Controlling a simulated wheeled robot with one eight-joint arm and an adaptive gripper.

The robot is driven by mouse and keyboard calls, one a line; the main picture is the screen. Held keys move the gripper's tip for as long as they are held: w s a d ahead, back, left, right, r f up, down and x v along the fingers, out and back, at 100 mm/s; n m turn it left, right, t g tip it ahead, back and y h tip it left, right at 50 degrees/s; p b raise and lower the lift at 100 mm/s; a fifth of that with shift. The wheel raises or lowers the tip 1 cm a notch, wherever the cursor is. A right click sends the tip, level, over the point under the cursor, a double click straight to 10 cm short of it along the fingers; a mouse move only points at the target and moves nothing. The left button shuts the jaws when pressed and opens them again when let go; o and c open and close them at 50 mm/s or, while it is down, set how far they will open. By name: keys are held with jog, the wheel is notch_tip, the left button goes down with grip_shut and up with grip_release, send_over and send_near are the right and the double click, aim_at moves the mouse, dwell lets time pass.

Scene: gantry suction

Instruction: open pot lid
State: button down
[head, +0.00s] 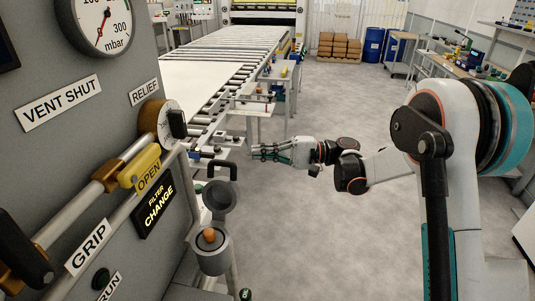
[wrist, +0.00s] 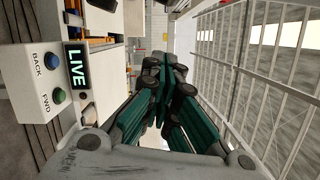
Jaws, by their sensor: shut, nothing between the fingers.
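A grey pot (head: 212,258) is at the side of the grey machine in the lower middle of the head view. Its round lid (head: 220,196) stands tilted up at the back of the pot, with a black handle at its top. The pot's mouth is uncovered and an orange-brown piece (head: 209,236) shows inside. My gripper (head: 256,151) is beyond and above the lid in the head view, apart from it, pointing left toward the roller line. Its teal fingers (wrist: 166,70) are shut and empty in the wrist view, where neither pot nor lid shows.
The grey machine panel (head: 60,150) with a gauge, labels and a yellow handle fills the left. The roller conveyor (head: 215,105) and a small table (head: 255,108) lie beyond my gripper. A control box (wrist: 45,85) shows in the wrist view. The floor (head: 310,240) is clear.

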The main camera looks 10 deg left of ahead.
aim_at(229, 163)
jog(key=s+a+r+b, duration=0.1)
jog(key=s+a+b, duration=0.1)
jog(key=s+a, duration=0.3)
jog(key=shift+a, duration=0.6)
jog(key=shift+r, duration=0.1)
jog(key=s+r+n, duration=0.1)
jog(key=s+r+n+p, duration=0.1)
jog(key=s, duration=0.1)
jog(key=s+r+n+p, duration=0.1)
jog(key=shift+s+a+r+h, duration=0.2)
jog(key=shift+s+h, duration=0.15)
jog(key=shift+h, duration=0.05)
jog(key=shift+s+r, duration=0.1)
jog(key=shift+s, duration=0.3)
jog(key=shift+w, duration=0.1)
